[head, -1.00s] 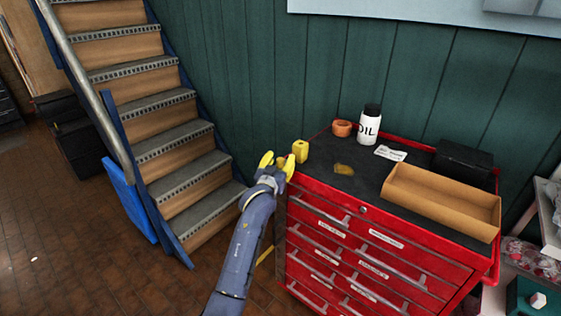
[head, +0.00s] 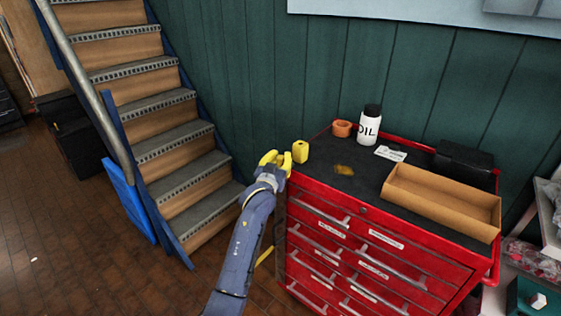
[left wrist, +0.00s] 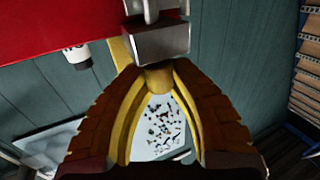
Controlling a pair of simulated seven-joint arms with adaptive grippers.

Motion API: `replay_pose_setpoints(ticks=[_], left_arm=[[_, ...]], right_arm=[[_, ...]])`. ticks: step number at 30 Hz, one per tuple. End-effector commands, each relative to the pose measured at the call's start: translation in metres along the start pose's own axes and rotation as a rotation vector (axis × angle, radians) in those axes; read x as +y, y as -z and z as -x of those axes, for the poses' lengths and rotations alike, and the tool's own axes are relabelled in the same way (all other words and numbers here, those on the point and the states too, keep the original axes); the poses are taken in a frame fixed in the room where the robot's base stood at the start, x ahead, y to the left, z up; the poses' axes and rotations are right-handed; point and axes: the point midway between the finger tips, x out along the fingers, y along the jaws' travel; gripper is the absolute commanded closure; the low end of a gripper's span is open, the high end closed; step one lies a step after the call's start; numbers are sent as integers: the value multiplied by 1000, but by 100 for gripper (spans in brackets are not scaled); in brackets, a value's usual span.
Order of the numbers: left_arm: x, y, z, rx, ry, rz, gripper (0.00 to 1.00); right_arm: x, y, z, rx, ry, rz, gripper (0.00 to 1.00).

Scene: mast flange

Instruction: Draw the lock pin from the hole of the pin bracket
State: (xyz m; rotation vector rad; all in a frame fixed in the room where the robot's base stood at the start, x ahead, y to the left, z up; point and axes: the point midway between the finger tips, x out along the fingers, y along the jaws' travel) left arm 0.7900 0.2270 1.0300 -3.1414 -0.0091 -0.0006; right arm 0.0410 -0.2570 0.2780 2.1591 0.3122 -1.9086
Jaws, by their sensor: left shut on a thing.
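My left gripper (head: 275,160) is beside the near left corner of the red tool chest. In the left wrist view its two yellow-lined fingers (left wrist: 158,88) are shut on the tan-yellow end of the lock pin (left wrist: 158,78). A grey metal block (left wrist: 158,46), apparently the pin bracket, is directly beyond the pin's end. The rest of the pin is hidden, so I cannot tell how deep it sits in the hole. The pin and this block are not clear in the head view. My right gripper is not in view.
A yellow block (head: 300,151) stands at the left corner of the tool chest (head: 375,240), close to my gripper. On top are an orange ring (head: 342,128), an oil bottle (head: 369,125), a black box (head: 463,160) and an open cardboard tray (head: 440,205). Stairs (head: 165,145) rise at left.

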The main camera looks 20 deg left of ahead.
Motion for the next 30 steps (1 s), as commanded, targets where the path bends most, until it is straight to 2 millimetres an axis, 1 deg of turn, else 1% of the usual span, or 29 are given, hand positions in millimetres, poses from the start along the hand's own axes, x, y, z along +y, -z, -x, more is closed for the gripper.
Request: replay_pose_setpoints(ticks=[30], left_arm=[[0, 43, 0, 1, 0, 1, 100]], right_arm=[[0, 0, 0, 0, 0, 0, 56]])
